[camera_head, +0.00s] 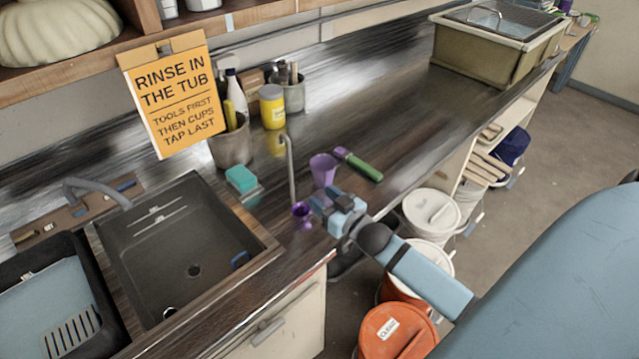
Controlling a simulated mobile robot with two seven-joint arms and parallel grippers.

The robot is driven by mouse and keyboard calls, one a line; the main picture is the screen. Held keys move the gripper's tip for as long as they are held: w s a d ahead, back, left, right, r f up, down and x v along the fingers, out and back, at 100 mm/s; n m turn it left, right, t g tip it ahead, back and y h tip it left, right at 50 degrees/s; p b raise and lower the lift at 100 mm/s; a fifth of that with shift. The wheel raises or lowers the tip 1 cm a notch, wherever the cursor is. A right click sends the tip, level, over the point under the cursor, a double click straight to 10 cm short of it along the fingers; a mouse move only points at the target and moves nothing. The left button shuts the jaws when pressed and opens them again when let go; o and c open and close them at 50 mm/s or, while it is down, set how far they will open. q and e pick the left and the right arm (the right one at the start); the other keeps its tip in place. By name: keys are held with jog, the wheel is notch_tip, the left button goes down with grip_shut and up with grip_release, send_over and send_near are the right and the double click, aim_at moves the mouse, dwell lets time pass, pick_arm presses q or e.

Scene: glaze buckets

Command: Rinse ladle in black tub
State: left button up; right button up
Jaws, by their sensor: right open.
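The ladle (291,170) has a long grey handle, hooked at the top, and a small purple bowl at its lower end. It stands upright at the counter's front edge, right of the sink. My right gripper (322,206) is open, just right of the ladle's bowl; I cannot tell whether they touch. The black tub (92,262) is at the lower left, partly cut off by the picture edge. It holds pale blue water and a slotted grey piece. My left gripper is not in view.
A dark sink (185,240) with a grey tap (95,187) lies between tub and ladle. A purple cup (323,169), green-handled tool (362,166) and teal sponge (241,179) are near the ladle. Orange-lidded bucket (395,335) stands below.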

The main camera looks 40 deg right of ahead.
aim_at(292, 175)
jog(key=w, duration=0.2)
jog(key=w+b, duration=0.1)
jog(key=w, duration=0.2)
jog(key=w+b, duration=0.1)
jog(key=w, duration=0.1)
jog(key=shift+w+a, duration=0.15)
jog(key=shift+a, duration=0.2)
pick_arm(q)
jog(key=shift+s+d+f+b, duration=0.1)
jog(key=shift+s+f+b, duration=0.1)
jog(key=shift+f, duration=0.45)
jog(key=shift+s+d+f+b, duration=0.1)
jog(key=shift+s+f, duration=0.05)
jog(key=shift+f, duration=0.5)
pick_arm(e)
jog(key=shift+w+a, duration=0.15)
jog(key=shift+w, duration=1.7)
grip_shut()
